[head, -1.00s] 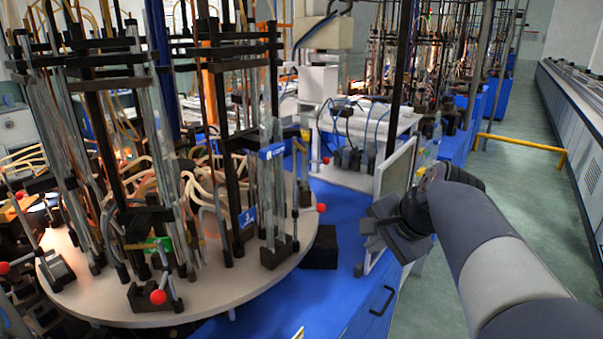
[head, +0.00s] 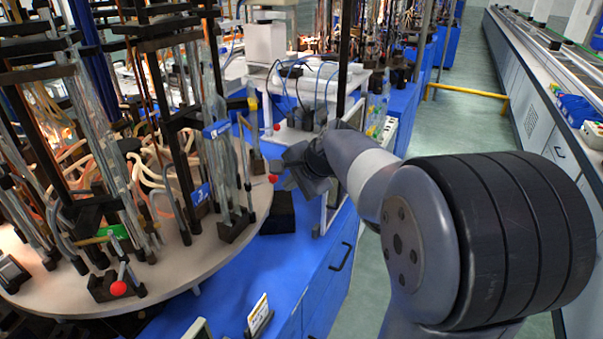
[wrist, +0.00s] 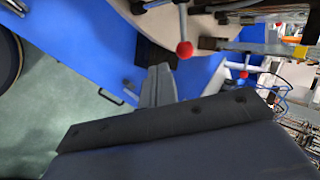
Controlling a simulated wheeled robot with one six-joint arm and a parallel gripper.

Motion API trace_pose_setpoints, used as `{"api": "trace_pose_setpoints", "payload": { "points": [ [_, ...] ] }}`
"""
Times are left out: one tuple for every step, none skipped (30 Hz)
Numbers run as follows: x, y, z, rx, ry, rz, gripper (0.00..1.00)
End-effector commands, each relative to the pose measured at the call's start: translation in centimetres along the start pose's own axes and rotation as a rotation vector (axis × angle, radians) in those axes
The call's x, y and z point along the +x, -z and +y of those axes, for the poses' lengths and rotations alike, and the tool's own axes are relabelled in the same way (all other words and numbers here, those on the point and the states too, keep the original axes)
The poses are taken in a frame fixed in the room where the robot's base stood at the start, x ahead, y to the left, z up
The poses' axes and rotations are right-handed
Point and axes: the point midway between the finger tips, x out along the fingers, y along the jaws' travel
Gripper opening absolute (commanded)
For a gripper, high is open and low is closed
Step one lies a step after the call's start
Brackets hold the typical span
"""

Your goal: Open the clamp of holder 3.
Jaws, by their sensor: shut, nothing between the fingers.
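Holder 3's blue tag (head: 201,194), apparently reading 3, is on the round table (head: 170,265) at left in the head view. Beside it, glass tubes rise from a dark base block (head: 234,228). A red ball lever end (head: 273,179) sticks out past the table's right rim; a red ball (wrist: 184,48) on a pale lever is also large in the wrist view. I cannot tell whether the clamp is open or shut. My gripper (head: 292,166) is shut and empty, just right of the red ball. Its fingers (wrist: 157,86) point toward the table in the wrist view, apart from the ball.
Another red ball (head: 118,288) is at the table's front, and a smaller one (head: 277,127) is farther back. A black block (head: 279,212) lies on the blue bench (head: 290,255). A framed panel stands beside my gripper. Green floor is clear at right.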

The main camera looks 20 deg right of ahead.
Motion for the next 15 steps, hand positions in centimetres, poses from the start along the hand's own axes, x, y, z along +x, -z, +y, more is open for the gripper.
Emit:
{"api": "trace_pose_setpoints", "payload": {
  "points": [
    [0.4,0.0,-0.8,-0.003,0.001,-0.001,0.0],
    [0.7,-0.1,-1.0,-0.003,0.001,-0.002,0.0],
    [1.1,-0.1,-1.3,-0.002,0.001,-0.001,0.0],
    [1.3,0.0,-1.5,-0.002,0.002,0.0,0.0],
    [1.5,0.0,-1.7,-0.001,0.002,0.0,0.0],
    [1.8,0.0,-1.8,-0.001,0.002,0.0,0.0],
    [1.9,0.0,-1.9,-0.001,0.001,0.0,0.0],
    [2.1,0.0,-2.0,-0.001,0.001,0.0,0.0],
    [2.2,0.0,-2.1,-0.002,0.002,0.0,0.0],
    [2.3,0.0,-2.1,-0.002,0.002,0.0,0.0],
    [2.3,0.0,-2.2,-0.002,0.002,0.001,0.0],
    [2.4,0.0,-2.2,-0.002,0.003,0.001,0.0],
    [2.4,0.0,-2.2,-0.002,0.003,0.001,0.0],
    [2.4,0.0,-2.2,-0.002,0.003,0.001,0.0],
    [2.4,0.0,-2.2,-0.002,0.003,0.001,0.0]
  ]
}}
